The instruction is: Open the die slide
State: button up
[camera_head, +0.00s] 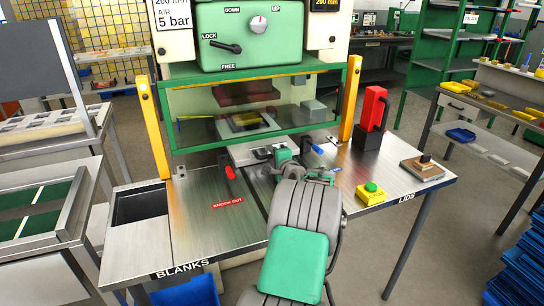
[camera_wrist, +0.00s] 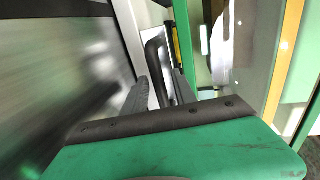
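The die slide (camera_head: 244,156) is a pale metal plate sticking out a little at the front of the press, under the lower edge of the guard. A dark bar handle (camera_head: 262,153) is at its front. My gripper (camera_head: 284,160) is at the slide's front, close to this handle. In the wrist view the dark looped handle (camera_wrist: 154,52) stands between the two grey fingers of my gripper (camera_wrist: 160,90). The fingers are apart, one on each side, and do not look closed on it. The handle's lower end is partly hidden by the gripper.
The green-framed clear guard (camera_head: 290,138) is down over the die area. A red-handled lever (camera_head: 230,173) is left of the slide, and a blue-handled one (camera_head: 317,149) right. A yellow box with green button (camera_head: 370,191) and a red block (camera_head: 373,108) stand on the right bench.

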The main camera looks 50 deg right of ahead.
grip_shut()
dwell(1.2)
